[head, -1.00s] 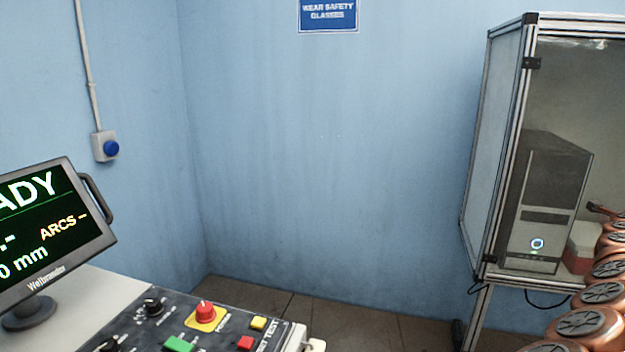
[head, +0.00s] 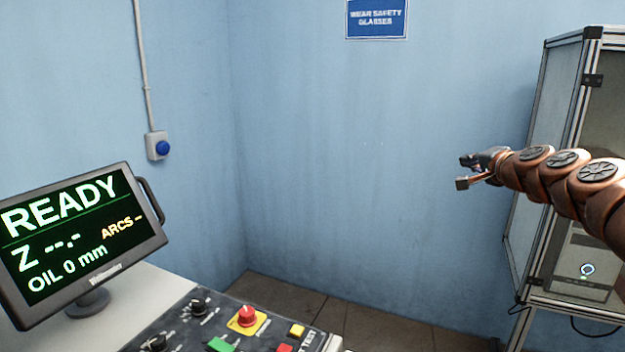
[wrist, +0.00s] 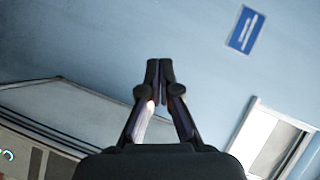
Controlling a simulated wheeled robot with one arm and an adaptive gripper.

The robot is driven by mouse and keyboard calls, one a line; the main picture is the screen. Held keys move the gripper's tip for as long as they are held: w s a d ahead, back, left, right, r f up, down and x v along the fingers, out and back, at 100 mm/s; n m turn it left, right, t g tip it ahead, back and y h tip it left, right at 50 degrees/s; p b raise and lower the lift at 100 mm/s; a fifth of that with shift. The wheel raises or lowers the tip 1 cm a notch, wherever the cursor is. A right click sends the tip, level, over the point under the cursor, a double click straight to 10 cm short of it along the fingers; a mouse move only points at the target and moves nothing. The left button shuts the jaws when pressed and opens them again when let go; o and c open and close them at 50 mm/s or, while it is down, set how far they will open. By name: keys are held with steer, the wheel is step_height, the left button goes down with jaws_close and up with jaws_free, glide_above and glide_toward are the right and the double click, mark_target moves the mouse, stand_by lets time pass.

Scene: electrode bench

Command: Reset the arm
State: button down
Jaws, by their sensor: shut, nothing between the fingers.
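My arm (head: 562,172) is brown and segmented. It reaches in from the right edge of the head view, raised in front of the cabinet. My gripper (head: 462,172) is at its left end, in the air before the blue wall, touching nothing there. In the wrist view my gripper (wrist: 160,68) has its two dark fingers together at the tips, with nothing between them. The wrist view is tilted.
A monitor (head: 85,240) reading READY stands left, beside a control panel (head: 215,325) with knobs and buttons. A framed cabinet (head: 545,180) stands right. A safety sign (head: 377,18) and a blue button box (head: 157,146) are on the wall. The middle is clear.

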steer(key=s+a+f+n+g+y+p, duration=0.1)
steer(key=s+a+n+g+y, duration=0.15)
steer(key=a, duration=0.55)
steer(key=s+a+f+n+g+y, duration=0.1)
steer(key=s+a+n, duration=0.25)
steer(key=a, duration=0.35)
steer(key=s+a+f+n+g+p, duration=0.1)
steer(key=s+a+f+n+g, duration=0.4)
steer(key=s+a, duration=0.55)
steer(key=s+f+n+g+h+p, duration=0.1)
steer(key=s+f+g, duration=0.1)
steer(key=s+f, duration=0.5)
steer(key=s+f+g+h+p, duration=0.1)
steer(key=s+f+g, duration=0.25)
steer(key=s, duration=0.75)
steer(key=s+d+f+g+h, duration=0.1)
steer(key=s+d+f, duration=0.1)
steer(key=s, duration=0.7)
steer(key=s+d+f+g+h+p, duration=0.1)
steer(key=s+d+f+g+h, duration=0.1)
steer(key=s, duration=0.6)
steer(key=shift+s+d+f+n+g, duration=0.35)
steer(key=shift+d+f, duration=0.3)
steer(key=shift+f, duration=0.2)
steer(key=shift+s+d, duration=0.1)
